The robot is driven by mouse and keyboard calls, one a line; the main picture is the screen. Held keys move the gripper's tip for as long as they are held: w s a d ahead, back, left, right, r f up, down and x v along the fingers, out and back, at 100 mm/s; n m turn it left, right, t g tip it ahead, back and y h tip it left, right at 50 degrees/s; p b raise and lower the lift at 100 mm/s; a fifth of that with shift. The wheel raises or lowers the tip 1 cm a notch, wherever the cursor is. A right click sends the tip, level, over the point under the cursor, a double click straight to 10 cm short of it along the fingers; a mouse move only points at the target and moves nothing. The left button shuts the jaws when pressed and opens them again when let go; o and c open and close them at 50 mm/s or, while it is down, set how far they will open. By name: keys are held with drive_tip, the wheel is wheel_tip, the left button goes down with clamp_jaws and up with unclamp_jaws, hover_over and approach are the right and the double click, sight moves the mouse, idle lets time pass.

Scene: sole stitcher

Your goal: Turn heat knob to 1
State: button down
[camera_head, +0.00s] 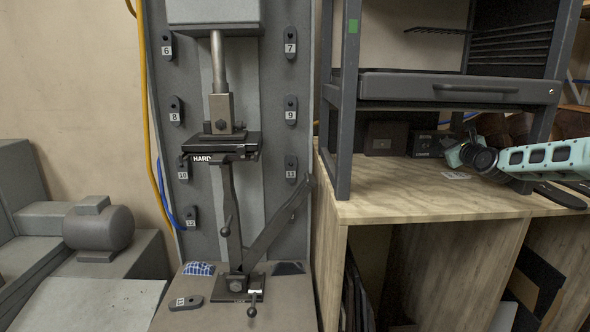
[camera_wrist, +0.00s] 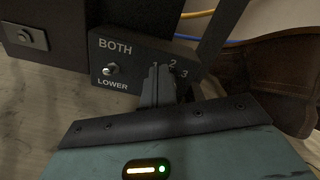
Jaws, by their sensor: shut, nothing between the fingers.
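A dark control box (camera_wrist: 122,58) fills the upper middle of the wrist view. It has a toggle switch (camera_wrist: 112,69) between the words BOTH and LOWER, and a dial scale with 2 and 3 visible at its right. My gripper (camera_wrist: 160,72) is shut, its fingertips right in front of the dial. They hide most or all of the heat knob, so its setting and any touch cannot be told. In the head view the control box (camera_head: 427,144) stands on the wooden shelf, and my gripper (camera_head: 458,153) reaches its right side from the right.
A brown-black box (camera_head: 386,138) stands left of the control box. The dark rack frame (camera_head: 345,110) rises around them, with a drawer (camera_head: 460,90) above. A brown shoe (camera_wrist: 270,75) is close on the right. Bare wooden top (camera_head: 410,195) lies in front.

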drive_tip(key=shift+s, duration=0.2)
drive_tip(key=s+b, duration=0.2)
drive_tip(key=s, duration=0.2)
drive_tip(key=shift+s+r, duration=0.15)
drive_tip(key=shift+s, duration=0.15)
drive_tip(key=shift+s+r+b, duration=0.1)
drive_tip(key=shift+s+b, duration=0.2)
drive_tip(key=shift+s, duration=0.2)
